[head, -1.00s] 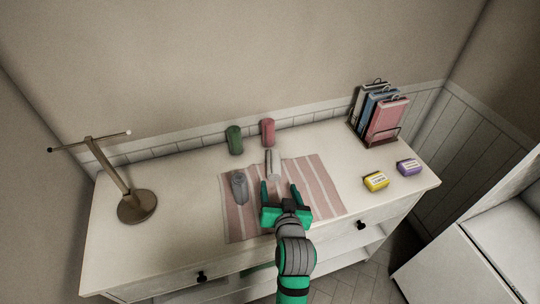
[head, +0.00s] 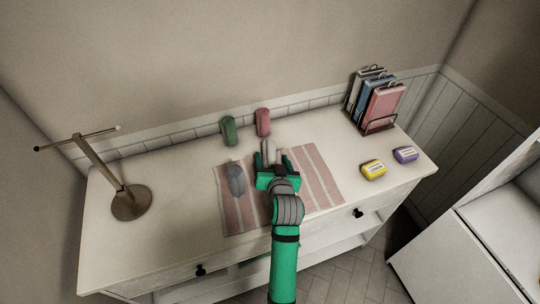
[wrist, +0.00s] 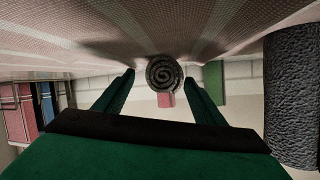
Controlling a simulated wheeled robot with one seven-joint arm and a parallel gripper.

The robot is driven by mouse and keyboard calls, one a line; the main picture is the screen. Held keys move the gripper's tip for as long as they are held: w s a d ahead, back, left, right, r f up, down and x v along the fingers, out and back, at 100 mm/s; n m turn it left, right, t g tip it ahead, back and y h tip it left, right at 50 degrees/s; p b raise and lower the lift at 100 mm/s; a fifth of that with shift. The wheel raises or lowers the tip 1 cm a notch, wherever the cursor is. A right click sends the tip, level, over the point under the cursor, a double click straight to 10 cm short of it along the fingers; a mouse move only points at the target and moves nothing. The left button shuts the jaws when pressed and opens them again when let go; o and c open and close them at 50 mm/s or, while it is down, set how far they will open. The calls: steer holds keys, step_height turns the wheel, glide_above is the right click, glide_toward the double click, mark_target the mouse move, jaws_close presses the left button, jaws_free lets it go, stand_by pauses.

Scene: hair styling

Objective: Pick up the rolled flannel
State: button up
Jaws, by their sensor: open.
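The rolled flannel (head: 268,147) is a pale roll lying on the dresser top, pointing away from me, at the back of the striped cloth. In the wrist view its dark spiral end (wrist: 163,73) faces me, between and ahead of my two fingers. My gripper (head: 269,158) is open and low over the cloth, with its fingertips around the near end of the roll. In the wrist view my gripper (wrist: 160,76) has visible space on both sides of the spiral. Part of the roll is hidden behind my gripper in the head view.
Green (head: 228,130) and pink (head: 263,122) cylinders stand at the wall. Yellow (head: 373,170) and purple (head: 405,154) boxes sit right. A stand (head: 130,203) is left, a book rack (head: 380,124) back right.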

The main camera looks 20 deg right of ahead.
steer(key=shift+x, duration=0.85)
steer(key=shift+c, duration=0.4)
steer(key=c, duration=1.2)
steer(key=shift+o, duration=0.2)
steer(key=shift+r, duration=0.1)
